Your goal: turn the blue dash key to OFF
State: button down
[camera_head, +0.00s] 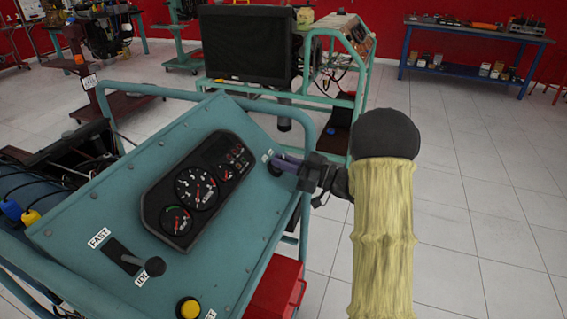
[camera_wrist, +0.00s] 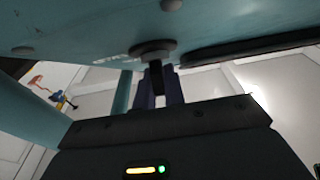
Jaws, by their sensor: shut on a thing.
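The teal dash panel (camera_head: 110,200) fills the left of the head view. At its upper right edge my gripper (camera_head: 279,163) reaches in from the right with its purple-blue fingers at the key switch. In the wrist view, my gripper (camera_wrist: 158,78) has its two fingers on either side of the key (camera_wrist: 156,76), which looks dark there. The key sits in a round lock collar (camera_wrist: 153,48) on the panel. The fingers are shut on the key. The fingers hide most of it in the head view, and the switch label there is partly covered and unreadable.
A black gauge cluster (camera_head: 198,190) lies left of the key. A throttle lever (camera_head: 154,266) marked FAST and a yellow button (camera_head: 188,308) are lower on the panel. A teal tube frame (camera_head: 305,110) runs close around the panel edge. Open tiled floor (camera_head: 480,220) lies to the right.

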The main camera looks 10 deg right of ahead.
jog(key=shift+d, duration=0.1)
jog(key=c, duration=1.5)
grip_release()
jog(key=v, duration=1.7)
jog(key=shift+s+d+f+p, duration=0.1)
jog(key=shift+d+p, duration=0.05)
jog(key=shift+p, duration=0.15)
